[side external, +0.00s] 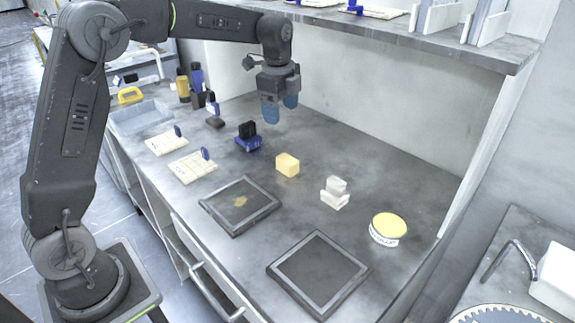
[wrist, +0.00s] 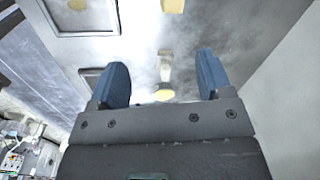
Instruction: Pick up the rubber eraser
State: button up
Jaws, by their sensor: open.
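A small pale yellow block (side external: 287,165), which looks like the rubber eraser, lies on the grey bench between the near-left platen and the back wall. In the wrist view a yellow block (wrist: 173,5) shows at the top edge, partly cut off. My gripper (side external: 281,107) hangs above the bench with its blue fingers pointing down, higher than the block and apart from it. In the wrist view my gripper (wrist: 161,62) is open, with nothing held between the fingers.
Two dark framed platens (side external: 240,205) (side external: 318,272) lie along the front. A white two-part piece (side external: 335,193) and a yellow-topped round tin (side external: 389,229) stand to the right. A blue-and-black item (side external: 248,137) stands left of the block. A shelf (side external: 400,35) overhangs the back.

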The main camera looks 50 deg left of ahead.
aim_at(288, 158)
jog(key=w+f+m, duration=0.1)
jog(key=f, duration=0.5)
jog(key=w+a+f+m, duration=0.1)
jog(key=f, duration=0.5)
jog(key=w+f, duration=0.1)
jog(key=f, duration=0.5)
jog(key=shift+w+a+f+m+g, duration=0.25)
jog(key=shift+w+a+m+g, duration=0.1)
jog(key=shift+m+g, duration=0.05)
jog(key=shift+c, duration=0.4)
jog(key=c, duration=1.1)
jog(key=shift+o, duration=0.2)
jog(key=shift+r, duration=0.1)
jog(key=shift+r, duration=0.1)
